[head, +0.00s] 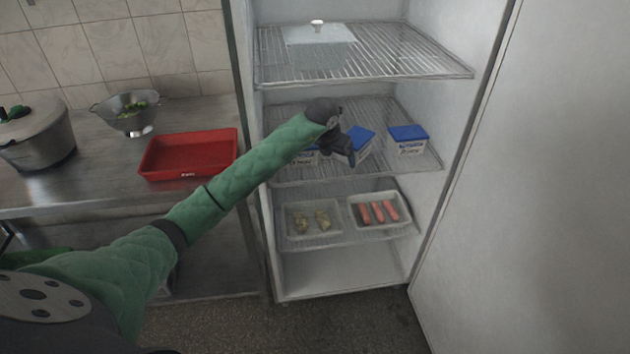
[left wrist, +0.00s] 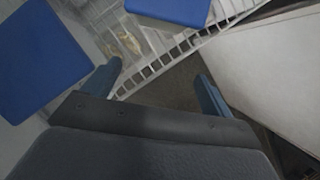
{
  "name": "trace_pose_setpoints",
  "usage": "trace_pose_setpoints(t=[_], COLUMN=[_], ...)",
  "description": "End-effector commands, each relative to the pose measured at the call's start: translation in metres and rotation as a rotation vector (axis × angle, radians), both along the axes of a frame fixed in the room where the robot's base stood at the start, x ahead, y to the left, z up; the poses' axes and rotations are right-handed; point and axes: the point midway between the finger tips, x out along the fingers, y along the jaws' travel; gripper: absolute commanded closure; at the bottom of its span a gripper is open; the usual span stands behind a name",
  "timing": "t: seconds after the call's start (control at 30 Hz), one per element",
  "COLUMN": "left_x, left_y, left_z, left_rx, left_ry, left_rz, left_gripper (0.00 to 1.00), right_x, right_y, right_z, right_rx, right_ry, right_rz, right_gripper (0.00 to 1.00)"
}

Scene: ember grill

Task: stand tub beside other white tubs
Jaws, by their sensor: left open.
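Three white tubs with blue lids stand on the middle wire shelf (head: 398,168) of the open fridge. The right tub (head: 408,140) stands apart. The middle tub (head: 358,142) is partly hidden behind my left gripper (head: 345,150), and the left tub (head: 304,156) is mostly hidden by my arm. My left gripper is open, with nothing between its fingers. In the left wrist view its fingers (left wrist: 157,88) are spread over the shelf's front edge. One blue lid (left wrist: 40,55) lies left of the fingers and another blue lid (left wrist: 172,8) is beyond them. My right gripper is not in view.
The top wire shelf (head: 420,66) holds a clear-lidded container (head: 316,44). The lower shelf holds a tray of pale food (head: 313,218) and a tray of pink sausages (head: 379,211). A red tray (head: 190,153), a colander (head: 128,112) and a pot (head: 34,138) stand on the steel counter.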

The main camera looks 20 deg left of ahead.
Motion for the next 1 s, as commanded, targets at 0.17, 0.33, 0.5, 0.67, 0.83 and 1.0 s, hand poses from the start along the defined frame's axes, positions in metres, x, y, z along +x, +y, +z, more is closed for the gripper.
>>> trace_pose_setpoints(t=[0.17, 0.33, 0.5, 0.67, 0.83, 1.0], left_x=[-0.015, -0.046, -0.08, -0.104, -0.117, -0.13], left_y=[-0.052, -0.135, -0.198, -0.218, -0.198, -0.151], left_z=[-0.024, -0.04, -0.031, -0.016, -0.024, -0.096], left_rx=[-0.191, -0.563, -1.002, -1.406, -1.755, -1.951], left_ry=[-0.021, -0.07, -0.127, -0.179, -0.219, -0.223], left_rz=[-0.078, -0.147, -0.103, 0.08, 0.429, 0.947], left_gripper=[0.15, 0.15, 0.15, 0.15, 0.15, 0.15], right_x=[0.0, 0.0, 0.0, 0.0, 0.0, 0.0], right_y=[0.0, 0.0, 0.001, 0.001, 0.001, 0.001], right_z=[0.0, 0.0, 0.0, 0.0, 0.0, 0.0], right_rx=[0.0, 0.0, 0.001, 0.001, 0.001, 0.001], right_ry=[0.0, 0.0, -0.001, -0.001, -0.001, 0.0], right_rz=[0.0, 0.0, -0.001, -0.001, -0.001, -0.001], right_gripper=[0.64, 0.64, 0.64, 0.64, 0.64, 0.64])
